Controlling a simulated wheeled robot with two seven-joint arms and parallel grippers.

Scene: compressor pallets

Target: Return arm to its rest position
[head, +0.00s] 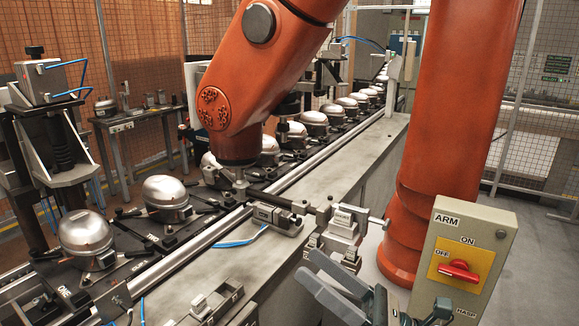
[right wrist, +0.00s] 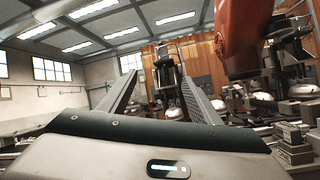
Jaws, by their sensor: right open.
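My right gripper (head: 307,264) comes in at the bottom centre of the head view, with its two grey fingers apart and nothing between them. In the right wrist view its fingers (right wrist: 158,92) also stand wide apart, with empty space between. It is in front of the conveyor's edge, to the left of a switch box (head: 448,228) labelled ARM. The box carries a red rotary handle (head: 459,270) on a yellow plate marked ON and OFF; the handle lies roughly level. The gripper does not touch the box. My left gripper is not in view.
A large orange robot arm (head: 235,85) reaches over the conveyor, and its thick orange column (head: 445,130) stands behind the box. Silver compressors (head: 166,192) sit on black pallets along the line. Clamps (head: 343,222) stand on the conveyor's near edge. Grey floor (head: 540,250) is open at right.

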